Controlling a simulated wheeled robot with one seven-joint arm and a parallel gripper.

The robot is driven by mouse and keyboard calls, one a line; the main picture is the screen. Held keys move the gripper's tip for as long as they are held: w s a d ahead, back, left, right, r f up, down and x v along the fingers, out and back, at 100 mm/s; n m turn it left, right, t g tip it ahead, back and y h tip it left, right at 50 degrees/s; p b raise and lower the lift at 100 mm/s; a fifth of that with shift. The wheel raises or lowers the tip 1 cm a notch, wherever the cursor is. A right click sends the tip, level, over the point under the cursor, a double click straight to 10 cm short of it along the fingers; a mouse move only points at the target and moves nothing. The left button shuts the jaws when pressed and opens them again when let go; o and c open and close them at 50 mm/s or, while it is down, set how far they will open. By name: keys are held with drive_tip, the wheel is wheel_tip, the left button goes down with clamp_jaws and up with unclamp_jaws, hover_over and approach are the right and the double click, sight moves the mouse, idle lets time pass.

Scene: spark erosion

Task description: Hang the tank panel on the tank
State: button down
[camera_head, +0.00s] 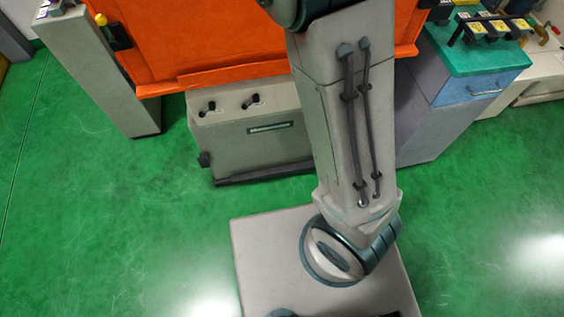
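A large orange tank-like body (220,40) with a rim along its lower edge fills the upper middle. I cannot tell whether any of the orange surface is a separate tank panel. My arm rises from my base past the front of it and leaves the picture at the top. It hides part of the orange surface. My gripper is out of view, so what it holds, if anything, does not show.
Below the orange body stands a grey box (250,140) with two dark fittings on top. A grey column (95,70) is at left. At right, a cabinet with a teal top (485,55) carries several yellow-labelled items. The green floor (100,230) is clear on both sides.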

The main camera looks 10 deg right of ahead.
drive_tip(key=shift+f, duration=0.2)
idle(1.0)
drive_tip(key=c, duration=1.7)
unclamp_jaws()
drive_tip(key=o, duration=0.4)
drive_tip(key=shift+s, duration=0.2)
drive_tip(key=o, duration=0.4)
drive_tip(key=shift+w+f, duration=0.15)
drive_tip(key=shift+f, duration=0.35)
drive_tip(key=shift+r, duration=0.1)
